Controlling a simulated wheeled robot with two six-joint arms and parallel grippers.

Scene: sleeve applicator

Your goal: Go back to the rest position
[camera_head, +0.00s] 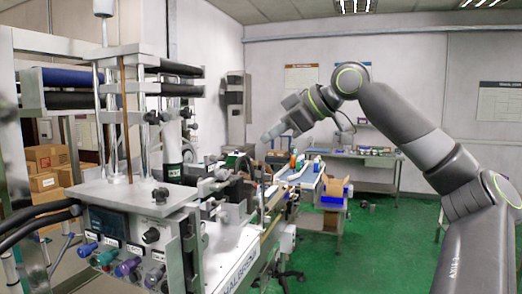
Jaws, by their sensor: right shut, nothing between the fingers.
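My right arm reaches in from the right edge and bends at a raised elbow. My right gripper (272,133) hangs at its end, near the middle of the picture, shut and empty. It is in the air in front of the back wall and appears above the conveyor area, touching nothing that I can see. My left gripper and left arm are not in view.
The sleeve applicator (130,195) fills the left side, with rollers, posts and a knobbed control panel (125,262). A conveyor (262,220) runs away from it. Cardboard boxes (45,165) stand at far left. A workbench (355,160) stands behind. Green floor (385,255) is open at centre right.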

